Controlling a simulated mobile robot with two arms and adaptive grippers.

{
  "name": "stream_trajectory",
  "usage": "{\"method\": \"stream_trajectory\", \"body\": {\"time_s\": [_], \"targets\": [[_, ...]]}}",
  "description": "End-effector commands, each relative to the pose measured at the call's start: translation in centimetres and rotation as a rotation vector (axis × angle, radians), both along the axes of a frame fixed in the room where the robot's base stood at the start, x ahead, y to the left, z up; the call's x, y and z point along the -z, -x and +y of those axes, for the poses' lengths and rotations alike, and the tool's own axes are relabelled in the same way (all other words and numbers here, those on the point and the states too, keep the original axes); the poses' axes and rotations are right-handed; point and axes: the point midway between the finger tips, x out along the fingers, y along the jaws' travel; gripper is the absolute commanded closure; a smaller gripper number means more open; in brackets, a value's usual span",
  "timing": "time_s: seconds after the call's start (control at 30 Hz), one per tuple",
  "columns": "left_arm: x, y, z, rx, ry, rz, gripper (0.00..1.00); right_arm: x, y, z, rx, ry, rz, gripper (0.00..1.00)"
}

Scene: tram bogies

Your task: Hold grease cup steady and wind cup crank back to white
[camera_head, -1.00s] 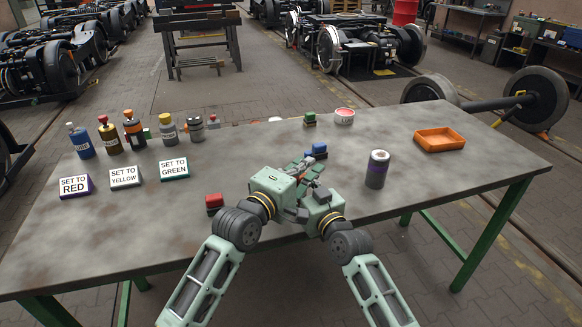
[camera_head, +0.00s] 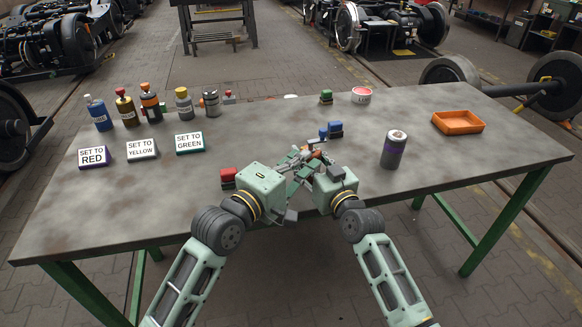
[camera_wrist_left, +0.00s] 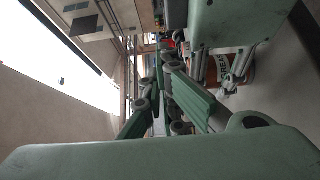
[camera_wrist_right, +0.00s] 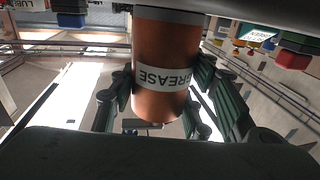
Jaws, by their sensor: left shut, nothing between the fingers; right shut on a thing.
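The grease cup is a copper cylinder with a white GREASE label. It fills the middle of the right wrist view (camera_wrist_right: 165,55) and shows partly in the left wrist view (camera_wrist_left: 241,75). My right gripper (camera_wrist_right: 155,112) is shut around it, a finger on each side. In the head view the cup is mostly hidden between the two grippers above the table's front middle. My left gripper (camera_head: 304,155) is shut and empty, its fingertips close to the cup; I cannot tell whether they touch it. I cannot make out the crank or its colour mark clearly.
A red block (camera_head: 228,178), blue block (camera_head: 335,129), dark can (camera_head: 394,150) and orange tray (camera_head: 458,122) are on the table (camera_head: 90,215). The left front is clear.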

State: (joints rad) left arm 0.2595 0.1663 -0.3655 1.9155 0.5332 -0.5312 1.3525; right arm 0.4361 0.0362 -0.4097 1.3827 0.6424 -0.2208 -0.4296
Motion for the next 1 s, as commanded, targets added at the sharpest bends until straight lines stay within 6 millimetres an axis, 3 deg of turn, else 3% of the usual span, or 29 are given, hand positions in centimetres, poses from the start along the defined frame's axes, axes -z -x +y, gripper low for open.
{"method": "stream_trajectory", "body": {"time_s": [0.2, 0.57, 0.6, 0.83, 1.0], "targets": [[0.0, 2.6, 1.7, 0.000, 0.000, 0.000, 1.00, 0.0, 0.0, -0.1, 0.001, 0.000, 0.000, 0.86], [0.0, 3.1, 2.1, 0.000, -0.001, -0.001, 1.00, 0.0, -0.1, -0.1, 0.002, 0.000, 0.000, 0.86], [0.0, 3.1, 2.1, 0.000, -0.001, -0.001, 1.00, 0.0, -0.1, -0.1, 0.002, 0.000, 0.000, 0.56], [0.0, 3.1, 2.1, 0.000, 0.000, 0.000, 1.00, 0.0, 0.0, -0.1, 0.002, 0.000, 0.000, 0.36], [0.0, 3.1, 2.1, 0.000, 0.000, 0.000, 1.00, 0.0, 0.0, -0.1, 0.002, 0.000, 0.000, 0.35]]}}
